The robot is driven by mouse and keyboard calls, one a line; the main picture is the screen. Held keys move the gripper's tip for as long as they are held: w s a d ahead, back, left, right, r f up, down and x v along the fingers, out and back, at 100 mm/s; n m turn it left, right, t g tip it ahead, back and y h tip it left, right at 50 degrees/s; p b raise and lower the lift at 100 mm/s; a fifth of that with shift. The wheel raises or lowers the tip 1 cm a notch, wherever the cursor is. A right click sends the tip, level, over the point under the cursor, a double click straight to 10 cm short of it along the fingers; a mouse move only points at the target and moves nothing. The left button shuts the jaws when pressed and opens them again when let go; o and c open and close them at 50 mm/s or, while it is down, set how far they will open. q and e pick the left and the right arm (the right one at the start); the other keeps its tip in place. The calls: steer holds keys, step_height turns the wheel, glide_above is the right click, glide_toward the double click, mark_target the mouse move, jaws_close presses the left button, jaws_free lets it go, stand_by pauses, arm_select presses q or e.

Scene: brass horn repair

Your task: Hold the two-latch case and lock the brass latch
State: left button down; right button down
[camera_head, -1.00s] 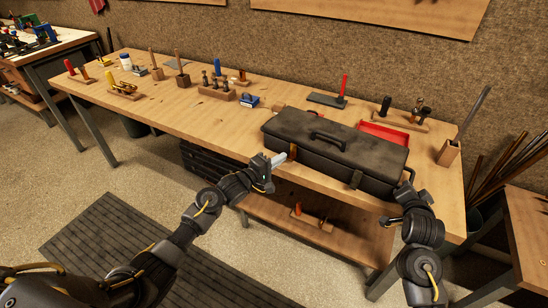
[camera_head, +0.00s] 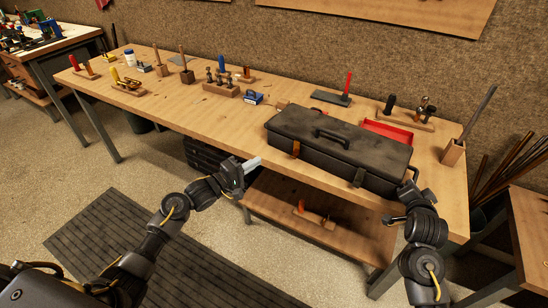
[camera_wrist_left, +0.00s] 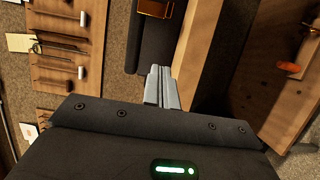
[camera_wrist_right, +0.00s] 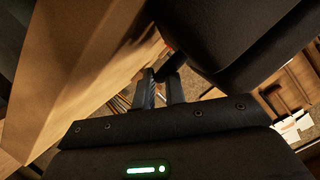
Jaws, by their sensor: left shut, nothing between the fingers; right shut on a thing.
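The dark two-latch case (camera_head: 340,146) lies with its lid down on the workbench, near the front edge. The brass latch (camera_head: 296,149) is on its front face at the left; it also shows at the top of the left wrist view (camera_wrist_left: 155,8). A dark second latch (camera_head: 359,176) is further right. My left gripper (camera_head: 254,164) is shut and empty, in front of the bench edge and left of the brass latch, apart from the case. My right gripper (camera_wrist_right: 163,88) is shut on a dark part at the case's right end. Whether the brass latch is locked is too small to tell.
A red tray (camera_head: 390,134) sits behind the case. A red-handled tool (camera_head: 348,84) and wooden tool holders stand further back on the bench (camera_head: 190,112). A lower shelf (camera_head: 280,218) lies beneath the case.

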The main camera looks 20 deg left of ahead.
arm_select(q)
steer(key=shift+v, duration=0.85)
arm_select(e)
steer(key=c, duration=1.4)
jaws_free()
steer(key=shift+o, duration=0.2)
